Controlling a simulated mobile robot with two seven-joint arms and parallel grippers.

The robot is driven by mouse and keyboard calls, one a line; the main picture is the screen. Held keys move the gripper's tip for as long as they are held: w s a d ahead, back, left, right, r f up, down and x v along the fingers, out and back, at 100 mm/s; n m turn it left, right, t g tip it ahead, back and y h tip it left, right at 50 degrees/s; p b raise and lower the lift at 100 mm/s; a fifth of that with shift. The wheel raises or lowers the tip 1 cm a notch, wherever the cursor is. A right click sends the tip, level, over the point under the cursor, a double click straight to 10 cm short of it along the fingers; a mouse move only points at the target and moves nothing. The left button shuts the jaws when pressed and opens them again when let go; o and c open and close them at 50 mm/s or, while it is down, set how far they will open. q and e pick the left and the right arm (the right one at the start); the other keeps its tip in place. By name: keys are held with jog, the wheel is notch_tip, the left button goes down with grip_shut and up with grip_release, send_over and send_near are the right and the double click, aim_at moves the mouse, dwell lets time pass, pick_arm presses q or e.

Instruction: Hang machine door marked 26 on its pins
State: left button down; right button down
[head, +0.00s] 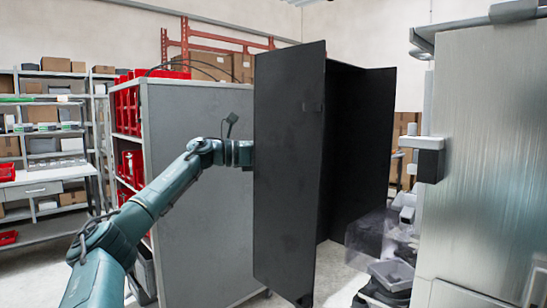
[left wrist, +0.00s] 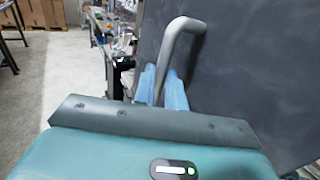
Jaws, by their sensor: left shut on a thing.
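A tall black door panel (head: 285,165) stands upright in the middle of the head view, its lower edge above the floor. Its number is not visible. My left gripper (head: 247,153) is at the door's left edge; its fingertips are hidden there. In the left wrist view, the blue fingers (left wrist: 162,90) are shut on a bent grey handle (left wrist: 184,28), beside the dark door surface (left wrist: 245,65). A silver machine (head: 485,160) stands at the right, with a white and black block (head: 430,158) at its left edge, apart from the door. I cannot make out any pins. My right gripper is not in view.
Another dark panel (head: 368,130) shows behind the door to the right. Clear and grey dispenser parts (head: 392,270) are low between door and machine. A grey cabinet (head: 200,215) with red bins stands behind my left arm. Shelving (head: 45,185) lines the far left.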

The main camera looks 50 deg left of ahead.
pick_arm(q)
jog(key=w+d, duration=0.1)
jog(key=d, duration=1.4)
jog(key=shift+w+r+p, duration=0.25)
jog(key=shift+r+p, duration=0.05)
dwell(0.4)
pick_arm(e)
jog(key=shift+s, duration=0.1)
pick_arm(q)
jog(key=shift+s+f+t+b, duration=0.15)
jog(key=shift+t+b, duration=0.15)
jog(key=shift+b, duration=0.1)
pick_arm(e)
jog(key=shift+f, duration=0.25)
pick_arm(q)
jog(key=shift+n, duration=0.3)
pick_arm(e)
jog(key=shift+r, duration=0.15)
